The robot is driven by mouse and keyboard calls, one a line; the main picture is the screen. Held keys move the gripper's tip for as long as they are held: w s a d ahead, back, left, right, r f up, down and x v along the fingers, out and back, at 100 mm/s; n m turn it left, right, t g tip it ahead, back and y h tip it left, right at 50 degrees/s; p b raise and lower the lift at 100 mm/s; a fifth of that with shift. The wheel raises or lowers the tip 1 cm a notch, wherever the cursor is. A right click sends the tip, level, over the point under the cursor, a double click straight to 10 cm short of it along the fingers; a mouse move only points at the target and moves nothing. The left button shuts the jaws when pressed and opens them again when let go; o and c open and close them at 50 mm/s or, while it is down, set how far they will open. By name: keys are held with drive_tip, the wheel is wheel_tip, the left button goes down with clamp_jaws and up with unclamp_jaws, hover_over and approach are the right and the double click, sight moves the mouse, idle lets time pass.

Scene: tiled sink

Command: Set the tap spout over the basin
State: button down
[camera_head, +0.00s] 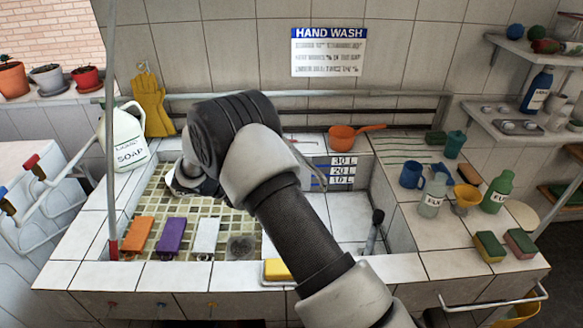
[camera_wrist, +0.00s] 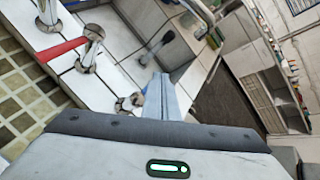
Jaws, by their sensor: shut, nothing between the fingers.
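The tap is mostly hidden behind my arm in the head view; a grey curved piece (camera_head: 317,177), seemingly its spout, shows just right of the arm. The wrist view shows chrome tap fittings (camera_wrist: 91,36) with a red lever (camera_wrist: 60,49). I cannot tell exactly where the spout points. The basin (camera_head: 350,213) is the deep white-tiled hollow on the right. My gripper (camera_head: 186,182) is over the mosaic tray, left of the basin, with its tips partly hidden. In the wrist view the fingers (camera_wrist: 163,95) are shut and empty.
The mosaic tray (camera_head: 157,200) holds orange, purple and white blocks along its front. A dark-topped stick (camera_head: 376,228) stands in the basin. A soap jug (camera_head: 125,140) is at left, an orange pan (camera_head: 350,137) behind, and cups and bottles stand on the right ledge (camera_head: 410,228).

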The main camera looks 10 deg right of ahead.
drive_tip(key=w+a+r+m+t+h+b, duration=0.1)
drive_tip(key=w+a+r+m+t+h, duration=0.3)
drive_tip(key=a+r, duration=0.5)
drive_tip(key=p, duration=0.1)
approach(303, 160)
drive_tip(key=shift+t+y, duration=0.3)
drive_tip(key=x, duration=0.6)
drive_tip(key=shift+d+f, duration=0.1)
drive_tip(key=shift+d, duration=0.1)
drive_tip(key=shift+d+n+t+y+p, duration=0.3)
drive_tip(key=shift+d+n+t+p, duration=0.1)
drive_tip(key=shift+d+n+t, duration=0.4)
drive_tip(key=w+d+n+t+y+b, duration=0.1)
drive_tip(key=w+d+t, duration=0.1)
drive_tip(key=d, duration=0.5)
drive_tip(key=shift+w+n, duration=0.4)
drive_tip(key=shift+w, duration=0.2)
drive_tip(key=shift+a, duration=0.1)
